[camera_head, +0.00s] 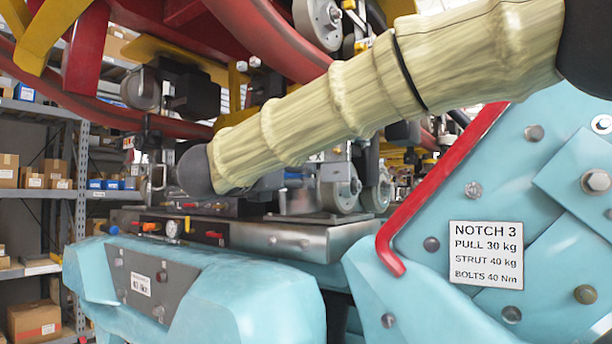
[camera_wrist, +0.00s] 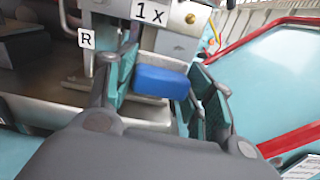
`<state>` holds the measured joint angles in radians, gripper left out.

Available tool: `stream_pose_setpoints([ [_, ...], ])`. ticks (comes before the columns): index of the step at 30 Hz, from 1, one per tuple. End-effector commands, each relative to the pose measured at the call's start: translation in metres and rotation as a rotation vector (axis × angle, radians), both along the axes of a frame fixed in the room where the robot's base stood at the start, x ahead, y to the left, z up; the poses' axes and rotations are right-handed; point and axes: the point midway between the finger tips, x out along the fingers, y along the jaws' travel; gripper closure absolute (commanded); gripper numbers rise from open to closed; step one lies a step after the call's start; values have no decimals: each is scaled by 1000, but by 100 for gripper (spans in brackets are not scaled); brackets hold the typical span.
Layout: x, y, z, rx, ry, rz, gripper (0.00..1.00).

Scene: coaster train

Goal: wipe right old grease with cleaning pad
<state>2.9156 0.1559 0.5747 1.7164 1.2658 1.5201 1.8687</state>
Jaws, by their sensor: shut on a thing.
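In the wrist view, my gripper (camera_wrist: 158,76) is shut on a blue block-shaped cleaning pad (camera_wrist: 160,82), held between its teal finger pads. The pad is in front of a metal bracket carrying a "1x" plate (camera_wrist: 152,12). A white "R" tag (camera_wrist: 86,38) is left of the pad. I cannot tell whether the pad touches metal. I cannot make out the right old grease in either view. In the head view, my arm crosses the picture and hides the gripper and pad.
A red rail (camera_head: 440,190) edges the large blue panel with the "NOTCH 3" plate (camera_head: 486,254) on the right. Wheels (camera_head: 340,187) hang close behind my arm. Shelves with boxes (camera_head: 35,320) stand at the left.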

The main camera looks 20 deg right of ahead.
Motion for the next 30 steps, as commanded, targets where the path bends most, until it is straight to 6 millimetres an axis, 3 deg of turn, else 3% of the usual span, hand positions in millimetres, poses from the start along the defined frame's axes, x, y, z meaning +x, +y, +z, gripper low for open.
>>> stream_pose_setpoints([
  [8, 6, -6, 0, -6, -6, -10, 85],
  [30, 43, -53, 12, -56, -45, -88, 85],
])
